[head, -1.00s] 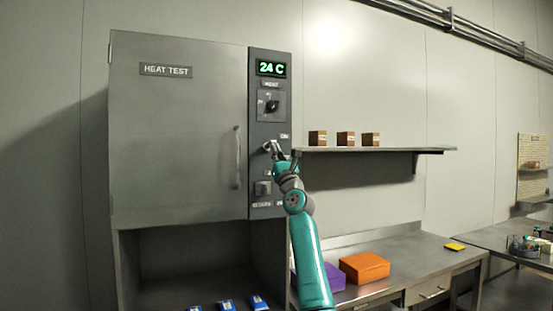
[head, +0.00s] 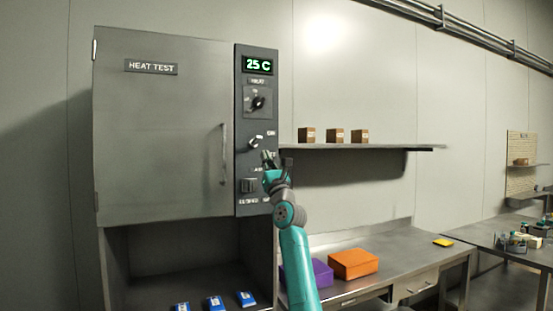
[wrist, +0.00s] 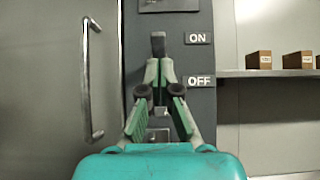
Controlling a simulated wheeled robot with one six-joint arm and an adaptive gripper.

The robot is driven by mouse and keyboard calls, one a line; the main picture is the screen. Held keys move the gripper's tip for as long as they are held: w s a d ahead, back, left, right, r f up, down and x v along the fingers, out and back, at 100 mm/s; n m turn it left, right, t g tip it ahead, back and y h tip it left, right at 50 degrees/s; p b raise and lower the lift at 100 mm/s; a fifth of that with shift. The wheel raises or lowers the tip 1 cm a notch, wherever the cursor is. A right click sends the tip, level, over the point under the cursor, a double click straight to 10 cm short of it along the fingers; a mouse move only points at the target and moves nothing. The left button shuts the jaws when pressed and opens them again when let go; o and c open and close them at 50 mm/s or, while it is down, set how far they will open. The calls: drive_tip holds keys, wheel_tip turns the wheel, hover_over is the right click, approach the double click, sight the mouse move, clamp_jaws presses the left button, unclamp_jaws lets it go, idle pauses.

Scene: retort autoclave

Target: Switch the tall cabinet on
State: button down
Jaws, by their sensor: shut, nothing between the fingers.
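The tall grey cabinet (head: 165,130) has a "HEAT TEST" plate and a shut door with a bar handle. Its control panel (head: 243,215) carries a lit green display (head: 257,65) reading 25 C. A small switch lever (head: 256,142) sits on the panel beside the "ON" label. In the wrist view the lever (wrist: 158,43) is level with "ON" and above "OFF", partly hidden by my fingertips. My gripper (head: 267,158) is shut and empty, just below the lever; I cannot tell whether it touches. The fingers also show in the wrist view (wrist: 158,70).
A heat dial (head: 257,102) is above the lever and another control (head: 248,185) below it. A wall shelf (head: 370,148) with three brown boxes juts out close to the right of my gripper. The bench below holds a purple box (head: 321,272) and an orange box (head: 353,264).

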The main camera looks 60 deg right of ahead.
drive_tip(key=s+a, duration=0.3)
drive_tip(key=s, duration=0.3)
drive_tip(key=shift+a+r, duration=0.25)
drive_tip(key=shift+a, duration=0.05)
